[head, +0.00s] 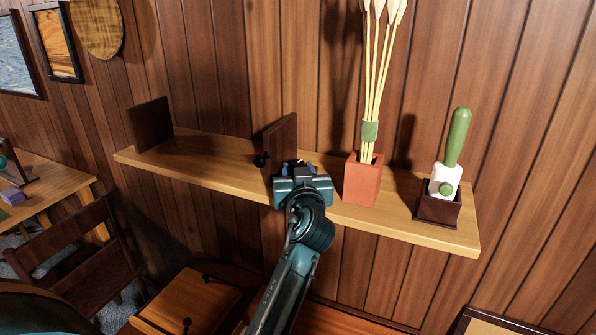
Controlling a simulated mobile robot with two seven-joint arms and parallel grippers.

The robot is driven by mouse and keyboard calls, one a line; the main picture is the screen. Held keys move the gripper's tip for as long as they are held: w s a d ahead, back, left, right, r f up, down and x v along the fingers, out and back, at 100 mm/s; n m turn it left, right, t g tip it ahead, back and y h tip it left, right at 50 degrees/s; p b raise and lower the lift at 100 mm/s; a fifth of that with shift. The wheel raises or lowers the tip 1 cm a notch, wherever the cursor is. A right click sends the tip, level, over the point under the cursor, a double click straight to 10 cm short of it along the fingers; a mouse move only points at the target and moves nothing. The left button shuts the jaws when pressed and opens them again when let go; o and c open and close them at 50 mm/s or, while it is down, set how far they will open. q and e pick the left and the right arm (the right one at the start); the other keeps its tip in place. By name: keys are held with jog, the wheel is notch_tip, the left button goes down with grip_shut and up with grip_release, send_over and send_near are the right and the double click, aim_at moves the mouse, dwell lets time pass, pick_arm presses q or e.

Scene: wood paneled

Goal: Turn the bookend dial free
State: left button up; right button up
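Two dark brown bookends stand upright on the wooden wall shelf (215,165). The left bookend (151,124) is plain from here. The right bookend (284,138) has a small black dial (261,159) low on its left side. My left gripper (291,165) is over the shelf's front edge, just right of the dial and in front of the right bookend. It hides the lower part of that bookend. Its fingers are mostly hidden behind its own body, so I cannot tell whether they are open or touch anything. My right gripper is not in view.
A terracotta pot (362,180) with tall pale stems stands close right of my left gripper. A dark square holder (438,207) with a green-handled white object is farther right. The shelf between the bookends is empty. A chair (80,250) and a small wooden table (190,300) are below.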

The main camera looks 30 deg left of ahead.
pick_arm(q)
jog(key=c, duration=0.5)
jog(key=shift+c, duration=0.2)
jog(key=shift+a+h, duration=0.1)
jog(key=shift+h, duration=0.2)
jog(key=shift+s+a+m+t+h+p, duration=0.15)
jog(key=shift+m+t+h+p, duration=0.45)
jog(key=shift+m+t+h, duration=0.35)
jog(key=shift+a+m+t+h, duration=0.1)
jog(key=shift+m+t+h, duration=0.2)
jog(key=shift+m+h, duration=0.95)
jog(key=shift+a+m+t+h, duration=0.1)
jog(key=shift+m+t+h, duration=0.15)
jog(key=shift+m+h, duration=0.9)
jog(key=shift+n+h, duration=0.35)
jog(key=shift+h, duration=0.4)
jog(key=o, duration=0.7)
